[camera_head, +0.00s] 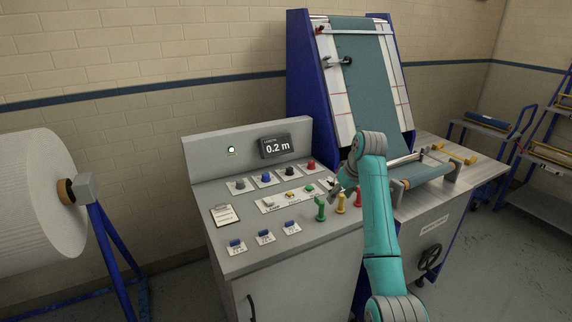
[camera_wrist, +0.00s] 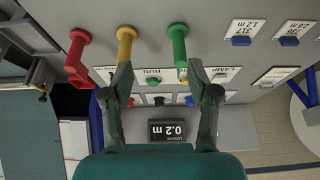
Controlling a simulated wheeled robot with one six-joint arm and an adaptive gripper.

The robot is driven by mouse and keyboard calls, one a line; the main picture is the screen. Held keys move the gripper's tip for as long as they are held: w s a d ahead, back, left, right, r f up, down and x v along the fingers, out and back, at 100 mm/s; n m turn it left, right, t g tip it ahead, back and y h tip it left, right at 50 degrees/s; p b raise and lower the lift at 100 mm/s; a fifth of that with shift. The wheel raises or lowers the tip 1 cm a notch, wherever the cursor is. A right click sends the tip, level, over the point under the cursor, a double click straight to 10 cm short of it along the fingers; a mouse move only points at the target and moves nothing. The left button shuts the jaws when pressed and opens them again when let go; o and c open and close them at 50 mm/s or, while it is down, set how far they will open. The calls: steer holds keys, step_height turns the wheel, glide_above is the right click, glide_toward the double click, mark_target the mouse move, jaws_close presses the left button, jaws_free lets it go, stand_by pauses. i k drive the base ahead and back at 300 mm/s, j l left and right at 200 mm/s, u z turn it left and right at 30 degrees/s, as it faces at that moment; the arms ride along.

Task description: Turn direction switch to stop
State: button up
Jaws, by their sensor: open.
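The grey control console (camera_head: 285,240) carries three upright handles: green (camera_head: 320,208), yellow (camera_head: 341,204) and red (camera_head: 359,200). They also show in the wrist view as the green handle (camera_wrist: 178,45), yellow handle (camera_wrist: 126,42) and red handle (camera_wrist: 78,58). I read no direction label, so I cannot tell which control is the direction switch. My gripper (camera_head: 335,188) is over the console's right part, close to the handles. In the wrist view my gripper (camera_wrist: 158,75) is open and empty, fingers apart, with a RUN label (camera_wrist: 153,72) showing between them.
A display (camera_head: 277,147) reads 0.2 m on the console's back panel. Several round buttons, including a red one (camera_head: 311,165), and blue switches (camera_head: 264,235) surround the handles. A roller table (camera_head: 470,185) adjoins on the right. A large white roll (camera_head: 35,205) stands left.

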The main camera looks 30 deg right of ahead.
mark_target(288, 172)
steer(key=i, duration=1.1)
